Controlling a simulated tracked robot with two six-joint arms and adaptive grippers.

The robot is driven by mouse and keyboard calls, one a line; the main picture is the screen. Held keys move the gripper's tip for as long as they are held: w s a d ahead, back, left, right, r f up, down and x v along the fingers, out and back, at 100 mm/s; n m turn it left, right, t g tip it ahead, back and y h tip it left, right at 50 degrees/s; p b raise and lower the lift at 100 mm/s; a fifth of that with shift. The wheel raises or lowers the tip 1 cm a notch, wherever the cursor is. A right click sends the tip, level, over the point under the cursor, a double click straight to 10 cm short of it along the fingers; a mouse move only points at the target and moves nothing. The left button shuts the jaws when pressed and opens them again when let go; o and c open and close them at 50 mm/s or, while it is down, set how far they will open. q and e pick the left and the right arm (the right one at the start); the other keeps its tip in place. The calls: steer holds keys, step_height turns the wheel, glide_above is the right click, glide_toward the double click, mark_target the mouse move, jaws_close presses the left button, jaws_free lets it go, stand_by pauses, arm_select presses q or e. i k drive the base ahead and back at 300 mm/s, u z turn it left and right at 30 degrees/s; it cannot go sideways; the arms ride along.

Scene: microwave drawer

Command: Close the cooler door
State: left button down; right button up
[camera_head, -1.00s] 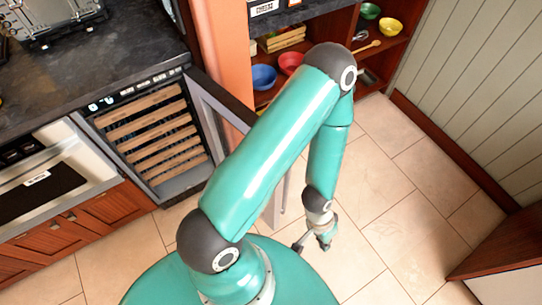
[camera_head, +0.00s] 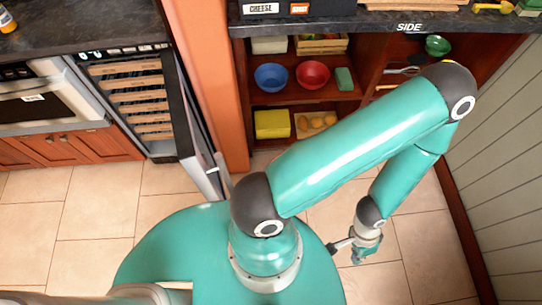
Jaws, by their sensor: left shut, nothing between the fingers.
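The cooler (camera_head: 161,148) is built in under the dark counter at the left, with several wooden racks inside. Its door (camera_head: 190,125) stands open, swung out toward me and seen nearly edge-on. The door's handle side (camera_head: 217,178) is close to my round teal base, and I cannot tell if they touch. My left arm reaches up to the right and bends down. My left gripper (camera_head: 357,256) hangs low over the floor, right of the door and apart from it. It is shut and empty. My right gripper is not in view.
An orange pillar (camera_head: 211,80) stands just right of the door. Wooden shelves hold a blue bowl (camera_head: 271,77), a red bowl (camera_head: 312,74) and a yellow box (camera_head: 272,124). An oven (camera_head: 45,98) is left of the cooler. Tiled floor (camera_head: 410,255) is free at right.

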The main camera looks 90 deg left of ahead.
mark_target(185, 121)
steer(key=z, duration=0.2)
steer(key=i, duration=0.7)
steer(key=u, duration=2.1)
steer(key=i, duration=0.3)
steer(key=u, duration=2.1)
steer(key=k, duration=0.5)
steer(key=u, duration=0.25)
steer(key=i, duration=0.6)
steer(key=z, duration=0.05)
